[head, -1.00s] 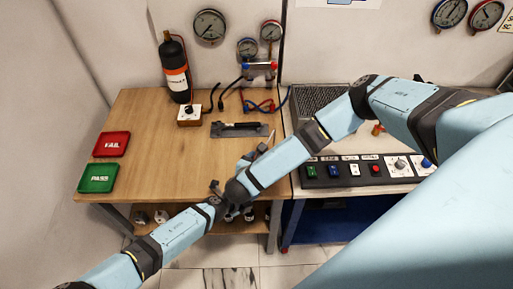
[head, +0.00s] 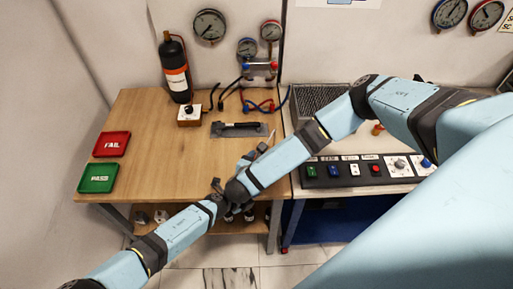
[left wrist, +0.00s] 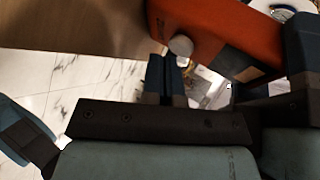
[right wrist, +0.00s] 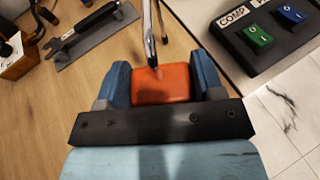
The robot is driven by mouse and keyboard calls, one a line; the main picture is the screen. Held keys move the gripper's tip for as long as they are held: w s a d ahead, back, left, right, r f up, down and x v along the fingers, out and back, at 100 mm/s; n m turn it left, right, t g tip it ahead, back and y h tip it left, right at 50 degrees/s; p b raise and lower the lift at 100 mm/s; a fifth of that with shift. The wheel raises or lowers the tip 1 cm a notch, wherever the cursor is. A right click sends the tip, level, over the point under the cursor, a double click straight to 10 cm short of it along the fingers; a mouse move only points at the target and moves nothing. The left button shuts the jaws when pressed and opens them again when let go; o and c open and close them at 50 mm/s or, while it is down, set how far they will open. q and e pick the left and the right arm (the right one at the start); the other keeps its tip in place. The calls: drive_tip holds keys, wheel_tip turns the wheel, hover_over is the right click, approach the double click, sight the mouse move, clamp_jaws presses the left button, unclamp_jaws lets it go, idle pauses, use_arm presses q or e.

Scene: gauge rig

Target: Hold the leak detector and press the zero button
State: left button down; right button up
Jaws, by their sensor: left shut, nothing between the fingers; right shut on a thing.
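The leak detector (right wrist: 162,84) has an orange body and a thin metal probe. My right gripper (right wrist: 160,82) is shut on its body, one blue finger on each side. In the left wrist view the orange body (left wrist: 205,28) fills the upper right, with a round pale button (left wrist: 181,45) on its near face. My left gripper (left wrist: 168,62) is shut and empty, its fingertips right by that button; I cannot tell whether they touch. In the head view my left gripper (head: 216,185) and right gripper (head: 250,157) are close together at the table's front edge, and the detector is mostly hidden.
The wooden table (head: 150,135) holds a red FAIL tray (head: 111,144), a green PASS tray (head: 98,177), a black bottle (head: 175,68) and a grey tool holder (head: 240,130). A button panel (head: 345,171) lies to the right. The table's middle left is clear.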

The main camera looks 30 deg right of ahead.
use_arm(q)
drive_tip(key=shift+w+d+r, duration=0.35)
drive_tip(key=shift+d+r, duration=0.15)
drive_tip(key=shift+d, duration=0.3)
use_arm(e)
drive_tip(key=shift+s+a+f, duration=0.2)
drive_tip(key=shift+s+a, duration=0.1)
drive_tip(key=shift+a, duration=0.1)
drive_tip(key=shift+d, duration=0.2)
use_arm(q)
drive_tip(key=shift+s+a+r, duration=0.25)
drive_tip(key=shift+s+a, duration=0.35)
drive_tip(key=shift+a, duration=0.15)
use_arm(e)
drive_tip(key=shift+d, duration=0.15)
drive_tip(key=shift+w+r, duration=0.1)
use_arm(q)
drive_tip(key=s+a, duration=0.2)
drive_tip(key=a, duration=0.3)
drive_tip(key=shift+s+f, duration=0.4)
